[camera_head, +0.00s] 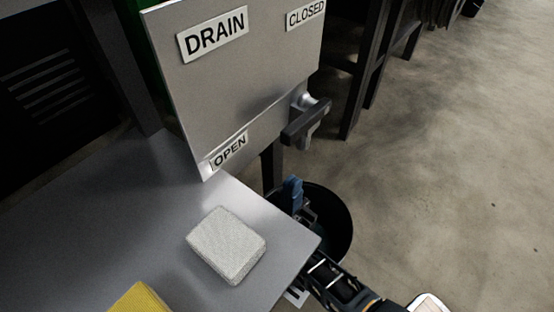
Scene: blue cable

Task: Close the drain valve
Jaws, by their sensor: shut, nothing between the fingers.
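A grey metal panel (235,75) carries the labels DRAIN (213,35), CLOSED (306,14) at the upper right and OPEN (229,150) at the lower left. The drain valve's dark lever (305,122) sits at the panel's lower right edge, slanting from lower left to upper right. My gripper (293,190), with blue fingertips, is below the lever and apart from it in the picture. It is shut and empty. My arm comes in from the lower right and hides part of what lies behind it.
A metal table (150,200) lies in front of the panel. A pale block (227,245) and a yellow block (140,300) rest on it. A black bucket (338,222) stands beyond the table's right corner. Dark frame legs (365,75) stand behind; the floor (460,140) at right is clear.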

